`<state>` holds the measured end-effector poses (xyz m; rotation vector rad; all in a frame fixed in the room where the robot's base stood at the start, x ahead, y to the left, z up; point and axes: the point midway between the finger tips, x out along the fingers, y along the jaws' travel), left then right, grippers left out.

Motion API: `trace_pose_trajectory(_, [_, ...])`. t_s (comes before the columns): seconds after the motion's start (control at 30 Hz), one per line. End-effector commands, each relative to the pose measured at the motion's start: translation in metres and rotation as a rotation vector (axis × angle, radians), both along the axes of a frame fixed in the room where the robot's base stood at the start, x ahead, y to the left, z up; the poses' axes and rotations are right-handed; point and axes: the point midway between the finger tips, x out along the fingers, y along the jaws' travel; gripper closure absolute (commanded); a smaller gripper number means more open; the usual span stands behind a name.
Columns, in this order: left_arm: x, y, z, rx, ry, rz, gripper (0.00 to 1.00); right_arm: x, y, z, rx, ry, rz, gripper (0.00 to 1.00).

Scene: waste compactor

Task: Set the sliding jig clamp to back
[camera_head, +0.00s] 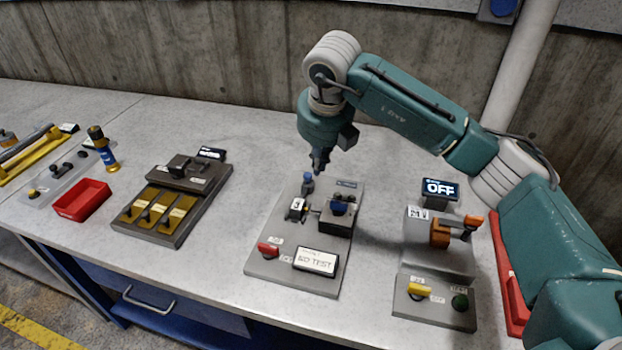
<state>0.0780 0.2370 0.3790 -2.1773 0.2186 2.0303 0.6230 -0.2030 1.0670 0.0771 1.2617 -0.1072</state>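The grey test panel (272,225) stands in the middle of the bench. It carries a dark block with a blue knob (339,208), a small blue-topped post (307,180) and a small dial marked 3 (297,208). I cannot tell for sure which of these is the jig clamp. My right gripper (319,168) points down just above the back of this panel, close to the blue-topped post. Its fingertips look close together, but they are too small to tell whether they are shut or touching the post. My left gripper is not in view.
A panel with an OFF display (441,188) and an orange handle (473,222) stands to the right, partly under my arm. To the left are a panel with yellow slots (160,212), a red tray (82,200) and a yellow-blue cylinder (103,150). A concrete wall runs behind.

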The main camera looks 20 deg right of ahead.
Motion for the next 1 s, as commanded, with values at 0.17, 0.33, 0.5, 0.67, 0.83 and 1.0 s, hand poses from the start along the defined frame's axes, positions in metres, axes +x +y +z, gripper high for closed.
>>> trace_pose_trajectory(0.17, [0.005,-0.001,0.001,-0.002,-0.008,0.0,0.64,0.0,0.0,-0.001,0.001,0.001,0.001,1.0])
trace_pose_trajectory(0.33, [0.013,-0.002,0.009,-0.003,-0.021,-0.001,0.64,0.005,0.0,-0.015,0.0,0.004,0.0,1.0])
trace_pose_trajectory(0.5, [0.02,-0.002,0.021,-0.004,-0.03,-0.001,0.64,0.014,-0.002,-0.047,0.0,0.007,0.0,1.0])
trace_pose_trajectory(0.67, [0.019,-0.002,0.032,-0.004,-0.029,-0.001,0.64,0.025,-0.003,-0.08,0.0,0.006,0.0,1.0])
trace_pose_trajectory(0.83, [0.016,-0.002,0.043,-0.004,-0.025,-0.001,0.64,0.045,-0.004,-0.094,0.002,0.0,-0.001,1.0])
trace_pose_trajectory(1.0, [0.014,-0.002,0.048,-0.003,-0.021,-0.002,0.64,0.061,-0.006,-0.099,0.002,0.002,0.001,1.0])
